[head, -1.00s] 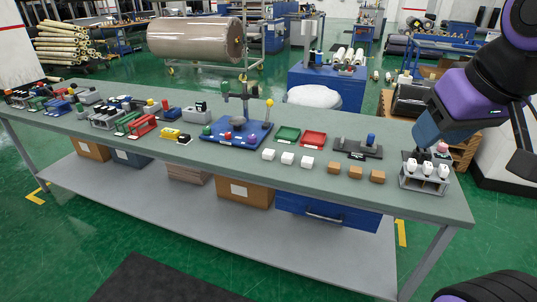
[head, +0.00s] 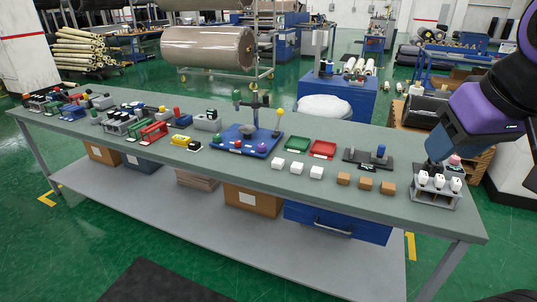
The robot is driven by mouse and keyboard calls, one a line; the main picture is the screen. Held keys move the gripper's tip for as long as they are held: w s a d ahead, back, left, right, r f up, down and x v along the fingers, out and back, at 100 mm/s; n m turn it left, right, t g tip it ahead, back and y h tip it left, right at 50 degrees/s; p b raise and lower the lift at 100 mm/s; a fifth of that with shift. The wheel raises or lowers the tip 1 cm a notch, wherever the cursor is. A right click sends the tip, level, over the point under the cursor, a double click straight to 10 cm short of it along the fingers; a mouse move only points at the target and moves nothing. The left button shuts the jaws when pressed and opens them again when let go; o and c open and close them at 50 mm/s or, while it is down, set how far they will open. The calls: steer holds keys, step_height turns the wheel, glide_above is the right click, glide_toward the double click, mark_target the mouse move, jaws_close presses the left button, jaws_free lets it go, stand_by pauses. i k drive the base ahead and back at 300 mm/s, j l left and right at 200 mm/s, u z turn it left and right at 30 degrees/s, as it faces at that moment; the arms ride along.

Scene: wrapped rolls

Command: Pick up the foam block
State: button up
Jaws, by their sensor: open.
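Small blocks lie on the grey-green bench in front of the trays. Several are white, such as the white block (head: 296,167), and several are tan, such as the tan block (head: 365,184). I cannot tell from their look which one is the foam block. My gripper (head: 433,164) is at the right end of the bench, pointing down just behind a grey rack (head: 437,198) with white-topped items. It is to the right of both rows of blocks and apart from them. Its fingers are small and partly hidden by the rack; it is open, with nothing seen in it.
Behind the blocks are a green tray (head: 297,145), a red tray (head: 322,150) and a dark fixture with a blue cylinder (head: 381,151). A blue board with a stand (head: 245,142) is left of them. The bench's front strip (head: 330,192) is clear.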

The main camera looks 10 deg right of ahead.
mark_target(277, 163)
steer(key=i+u, duration=0.25)
steer(key=i, duration=0.3)
steer(key=i+l+u, duration=0.25)
steer(key=i, duration=0.3)
